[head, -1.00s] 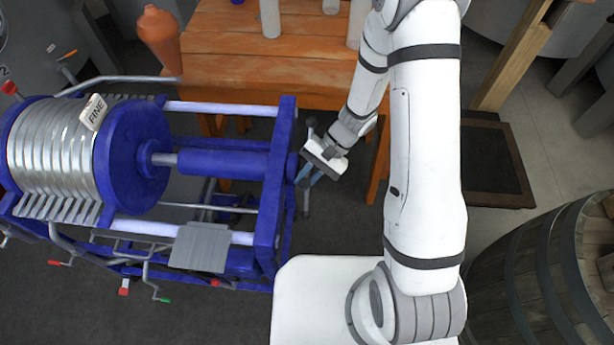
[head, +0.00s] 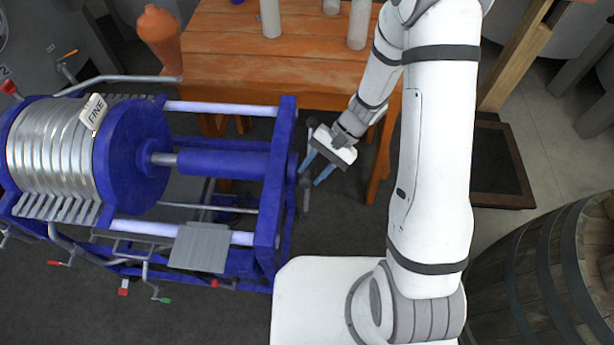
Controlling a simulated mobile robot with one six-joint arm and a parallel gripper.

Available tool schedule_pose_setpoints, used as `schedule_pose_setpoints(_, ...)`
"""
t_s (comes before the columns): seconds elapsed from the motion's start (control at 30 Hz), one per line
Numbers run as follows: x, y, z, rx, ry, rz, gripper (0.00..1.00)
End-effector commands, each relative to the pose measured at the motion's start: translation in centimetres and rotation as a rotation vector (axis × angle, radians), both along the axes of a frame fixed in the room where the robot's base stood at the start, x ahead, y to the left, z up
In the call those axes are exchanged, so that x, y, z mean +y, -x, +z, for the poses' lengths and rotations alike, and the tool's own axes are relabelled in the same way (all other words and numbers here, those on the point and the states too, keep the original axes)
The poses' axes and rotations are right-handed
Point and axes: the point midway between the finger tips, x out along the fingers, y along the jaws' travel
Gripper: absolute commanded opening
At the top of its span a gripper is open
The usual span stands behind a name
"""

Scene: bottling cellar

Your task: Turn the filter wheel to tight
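The blue filter press (head: 225,163) lies along the left, with a stack of silvery plates (head: 50,160) and a label reading FINE. At its right end is the filter wheel (head: 306,197), seen nearly edge-on as a dark grey bar with knobbed ends. My gripper (head: 311,178) is at the right of the wheel, its two blue fingers spread and pointing down-left. No object shows between the fingers. The left finger overlaps the wheel in the picture; I cannot tell if they touch. The wheel's middle is partly hidden behind the gripper.
A wooden barrel (head: 550,260) is at the right. A dark framed mat (head: 500,165) lies on the floor behind my arm. Dark floor is clear below the wheel.

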Motion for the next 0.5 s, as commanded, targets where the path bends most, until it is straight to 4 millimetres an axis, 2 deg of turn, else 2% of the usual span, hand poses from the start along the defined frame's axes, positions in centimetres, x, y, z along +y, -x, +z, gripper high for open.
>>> schedule_pose_setpoints(0.2, -2.0, -1.4, 2.5, -0.004, 0.000, -0.003, 0.35)
schedule_pose_setpoints(0.5, -2.6, -1.7, 3.2, 0.000, 0.001, -0.002, 0.35)
